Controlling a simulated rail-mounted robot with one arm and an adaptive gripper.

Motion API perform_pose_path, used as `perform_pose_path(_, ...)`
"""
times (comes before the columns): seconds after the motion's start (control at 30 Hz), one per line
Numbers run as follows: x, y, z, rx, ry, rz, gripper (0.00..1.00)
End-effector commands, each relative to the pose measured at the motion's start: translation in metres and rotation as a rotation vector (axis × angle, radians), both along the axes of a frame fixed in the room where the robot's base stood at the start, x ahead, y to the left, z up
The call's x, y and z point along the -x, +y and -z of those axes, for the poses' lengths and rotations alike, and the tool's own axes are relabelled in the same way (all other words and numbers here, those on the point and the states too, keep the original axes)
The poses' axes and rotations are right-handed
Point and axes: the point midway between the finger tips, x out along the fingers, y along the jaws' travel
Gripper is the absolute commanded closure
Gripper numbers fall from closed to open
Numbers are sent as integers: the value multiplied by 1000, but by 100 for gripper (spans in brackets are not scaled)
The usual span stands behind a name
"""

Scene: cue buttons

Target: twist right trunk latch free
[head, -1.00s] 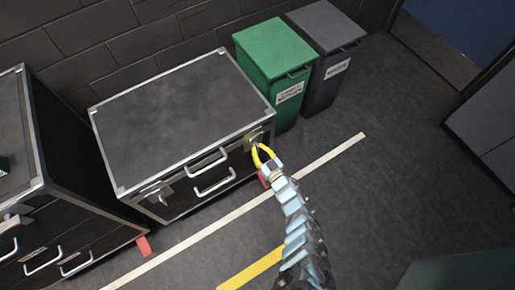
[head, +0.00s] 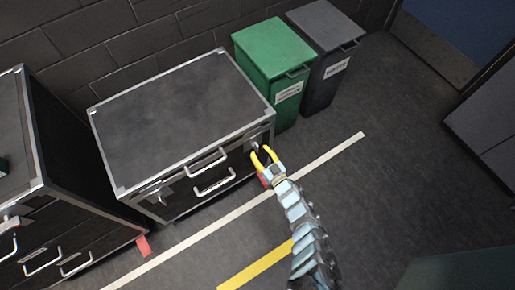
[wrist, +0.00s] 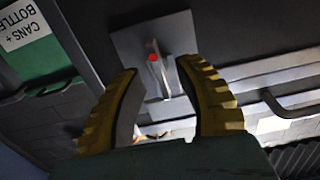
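The black trunk (head: 180,110) with silver edges stands shut against the wall in the head view. Its right latch (head: 255,145) is on the front face near the right corner. In the wrist view the latch shows as a grey square plate (wrist: 134,42) with a raised narrow handle (wrist: 159,77) and a red dot. My gripper (head: 264,155) with yellow fingers is open in front of the latch. In the wrist view its fingertips (wrist: 160,66) lie on either side of the handle, with gaps visible. I cannot tell how far the latch is turned. The left latch (head: 159,193) is at the other front corner.
Silver handles (head: 214,181) stick out from the trunk's front between the latches. A green bin (head: 262,60) and a grey bin (head: 325,40) stand right of the trunk. Another black case (head: 70,215) stands left. The floor (head: 390,170) in front and to the right is clear.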

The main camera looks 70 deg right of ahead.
Motion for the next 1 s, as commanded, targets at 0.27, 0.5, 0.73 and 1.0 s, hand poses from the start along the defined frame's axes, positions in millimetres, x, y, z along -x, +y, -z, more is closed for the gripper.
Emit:
perform_pose_path(0.27,23,16,1,-3,2,1,65)
perform_pose_path(0.5,44,32,1,-3,2,0,65)
perform_pose_path(0.73,66,46,2,-4,4,2,65)
perform_pose_path(1.0,78,56,0,-3,0,1,65)
